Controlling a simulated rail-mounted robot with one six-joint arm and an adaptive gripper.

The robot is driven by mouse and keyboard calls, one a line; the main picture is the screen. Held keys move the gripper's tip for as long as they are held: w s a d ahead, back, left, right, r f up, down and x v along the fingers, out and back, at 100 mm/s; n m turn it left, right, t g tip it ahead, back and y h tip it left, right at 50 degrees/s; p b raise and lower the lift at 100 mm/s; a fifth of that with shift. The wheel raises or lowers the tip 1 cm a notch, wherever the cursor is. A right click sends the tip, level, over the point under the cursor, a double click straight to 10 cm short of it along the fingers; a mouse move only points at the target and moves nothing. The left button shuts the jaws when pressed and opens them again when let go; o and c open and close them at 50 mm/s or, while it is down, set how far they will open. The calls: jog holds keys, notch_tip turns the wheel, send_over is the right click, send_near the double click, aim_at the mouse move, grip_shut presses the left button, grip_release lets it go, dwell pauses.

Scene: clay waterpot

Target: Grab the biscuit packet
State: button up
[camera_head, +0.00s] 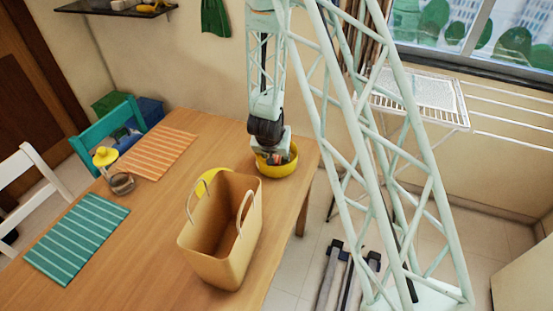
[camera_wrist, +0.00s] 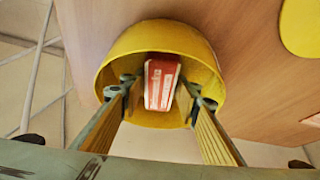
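The biscuit packet, a red and white block (camera_wrist: 162,82), stands in a yellow bowl (camera_wrist: 205,62) in the wrist view. The bowl (camera_head: 284,171) sits near the table's far right edge in the head view, under my gripper (camera_head: 270,157). In the wrist view the two fingers of my gripper (camera_wrist: 160,90) reach over the near rim, one on each side of the packet. A gap shows between each finger and the packet, so my gripper is open. The packet's lower part is hidden in the bowl.
A tan bag with white handles (camera_head: 222,232) stands near the bowl on the wooden table (camera_head: 150,228). A flat yellow round thing (camera_head: 212,180) lies partly behind it. Orange (camera_head: 160,152) and teal mats (camera_head: 78,238) and a glass jar (camera_head: 121,183) are farther left.

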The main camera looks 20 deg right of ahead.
jog(key=c, duration=0.5)
jog(key=shift+r, duration=0.15)
jog(key=shift+r+p, duration=1.95)
jog(key=shift+r, duration=3.15)
jog(key=shift+d, duration=0.1)
